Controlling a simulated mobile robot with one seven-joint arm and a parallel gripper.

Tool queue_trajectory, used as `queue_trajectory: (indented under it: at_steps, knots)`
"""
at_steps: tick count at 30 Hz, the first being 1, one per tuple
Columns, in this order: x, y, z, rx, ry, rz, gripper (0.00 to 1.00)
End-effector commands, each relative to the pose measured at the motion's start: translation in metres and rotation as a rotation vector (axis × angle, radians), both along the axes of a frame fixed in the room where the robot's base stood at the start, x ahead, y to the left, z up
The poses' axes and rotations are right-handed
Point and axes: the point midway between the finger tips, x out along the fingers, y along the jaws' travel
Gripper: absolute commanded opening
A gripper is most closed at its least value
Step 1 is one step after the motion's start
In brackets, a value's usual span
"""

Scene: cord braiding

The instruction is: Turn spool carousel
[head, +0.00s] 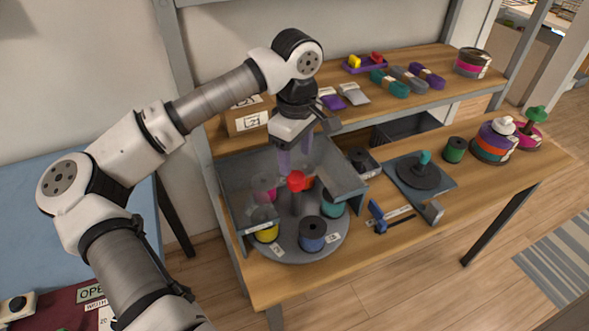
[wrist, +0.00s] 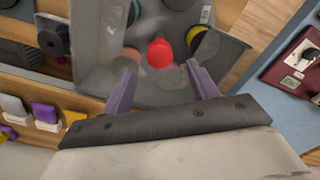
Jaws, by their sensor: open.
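The spool carousel is a round grey turntable (head: 285,250) at the left end of the wooden bench, partly under a see-through grey housing (head: 234,205). A red knob (head: 296,181) tops its central post, and the knob also shows in the wrist view (wrist: 159,53). Spools stand around the post: yellow (head: 266,230), blue (head: 312,235), teal (head: 333,205) and pink (head: 264,190). My gripper (head: 295,168) points down over the carousel, behind and above the knob in the head view. In the wrist view its purple fingers (wrist: 163,75) are spread, with the knob beyond them, apart from both.
Right of the housing are a dark round plate with a teal knob (head: 425,158), a green spool (head: 454,149), stacked spools (head: 496,140) and a blue-handled tool (head: 378,212). The shelf (head: 440,70) behind holds yarn bundles (head: 390,84). The housing walls stand close around my gripper.

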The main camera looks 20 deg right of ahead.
Motion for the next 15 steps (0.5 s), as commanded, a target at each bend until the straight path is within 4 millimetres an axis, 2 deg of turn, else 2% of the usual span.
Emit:
queue_trajectory:
  at_steps: [6, 10, 15]
  knots:
    - [-0.001, 0.0, -0.039, -0.003, 0.004, -0.001, 0.59]
    - [-0.001, 0.0, -0.054, -0.002, 0.002, 0.0, 0.59]
    - [-0.001, 0.0, -0.062, -0.003, 0.002, -0.001, 0.59]
